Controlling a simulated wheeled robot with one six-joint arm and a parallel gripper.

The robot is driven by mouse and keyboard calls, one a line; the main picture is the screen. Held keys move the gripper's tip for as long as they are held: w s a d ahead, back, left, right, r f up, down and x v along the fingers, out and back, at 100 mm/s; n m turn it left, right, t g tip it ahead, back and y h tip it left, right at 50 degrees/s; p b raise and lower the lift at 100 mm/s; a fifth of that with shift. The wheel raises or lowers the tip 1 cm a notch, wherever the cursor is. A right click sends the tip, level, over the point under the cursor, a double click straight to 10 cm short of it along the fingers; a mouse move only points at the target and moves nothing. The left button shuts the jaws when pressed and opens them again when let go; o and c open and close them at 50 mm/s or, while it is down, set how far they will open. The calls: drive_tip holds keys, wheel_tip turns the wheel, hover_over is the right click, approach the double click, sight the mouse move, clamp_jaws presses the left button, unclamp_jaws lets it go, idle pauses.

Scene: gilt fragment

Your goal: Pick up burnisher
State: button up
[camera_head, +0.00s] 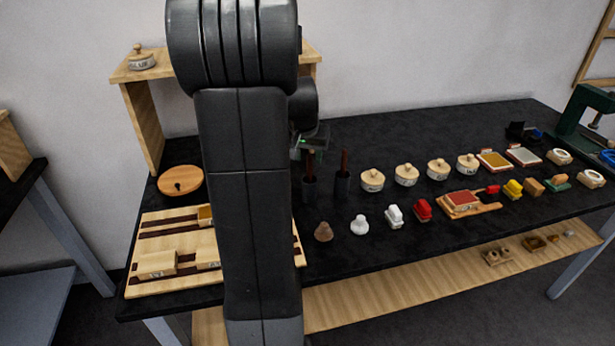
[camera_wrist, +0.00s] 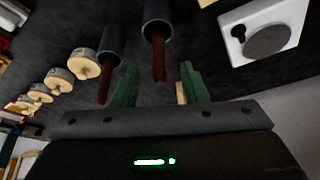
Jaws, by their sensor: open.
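Two slim tools with red-brown handles stand in dark cups; which one is the burnisher I cannot tell. In the head view, the left handle (camera_head: 310,163) rises from the left cup (camera_head: 310,190) and the right handle (camera_head: 344,161) from the right cup (camera_head: 343,187). My gripper (camera_wrist: 158,84) is open, with green fingers. In the wrist view, one handle (camera_wrist: 158,62) points into the gap between the fingertips, with a gap on both sides. The other handle (camera_wrist: 105,80) is outside the fingers, to the left. The tools' lower ends are hidden inside the cups.
Several lidded round pots (camera_head: 373,180) stand right of the cups. A row of stamps and knobs (camera_head: 358,225) lies in front. A slotted wooden board (camera_head: 147,291) is at left, partly hidden by my arm. A white block with a grey disc (camera_wrist: 232,45) is near the gripper.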

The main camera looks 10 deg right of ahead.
sight(310, 167)
drive_tip(key=shift+p+x, duration=0.5)
drive_tip(key=shift+x, duration=2.85)
drive_tip(key=shift+s, duration=0.1)
clamp_jaws()
